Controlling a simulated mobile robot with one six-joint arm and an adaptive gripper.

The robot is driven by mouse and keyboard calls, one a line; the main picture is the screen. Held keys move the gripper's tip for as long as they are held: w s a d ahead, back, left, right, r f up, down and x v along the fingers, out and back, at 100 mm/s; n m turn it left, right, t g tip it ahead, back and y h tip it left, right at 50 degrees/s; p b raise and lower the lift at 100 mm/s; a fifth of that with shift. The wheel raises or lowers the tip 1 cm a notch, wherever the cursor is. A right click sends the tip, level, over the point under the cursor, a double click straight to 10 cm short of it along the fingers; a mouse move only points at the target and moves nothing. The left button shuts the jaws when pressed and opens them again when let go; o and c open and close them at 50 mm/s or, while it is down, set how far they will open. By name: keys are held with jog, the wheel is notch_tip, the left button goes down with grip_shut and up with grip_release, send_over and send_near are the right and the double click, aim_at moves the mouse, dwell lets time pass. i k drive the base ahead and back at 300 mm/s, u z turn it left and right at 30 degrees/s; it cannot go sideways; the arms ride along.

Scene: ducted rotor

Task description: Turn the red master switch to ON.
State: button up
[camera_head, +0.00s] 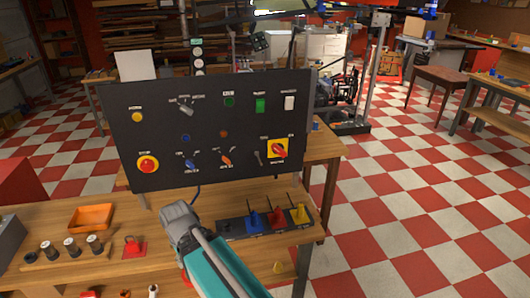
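The red master switch (278,148) appears to be the red rotary knob on a yellow square plate at the lower right of the black control panel (215,112). Its small labels are too blurred to read, and I cannot tell which way its handle points. My teal arm reaches up from the bottom edge. Its grey end, my gripper (180,213), is below the panel's lower edge, to the left of and lower than the switch, apart from it. The fingers cannot be made out, and nothing held shows.
Below the switch, a dark strip with blue, red and yellow levers (299,214) lies on the wooden bench. An orange tray (92,217) sits left.

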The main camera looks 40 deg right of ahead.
aim_at(277, 148)
jog(key=u, duration=0.3)
jog(key=k, duration=0.95)
jog(key=z, duration=0.95)
jog(key=i, duration=0.5)
jog(key=u, duration=0.05)
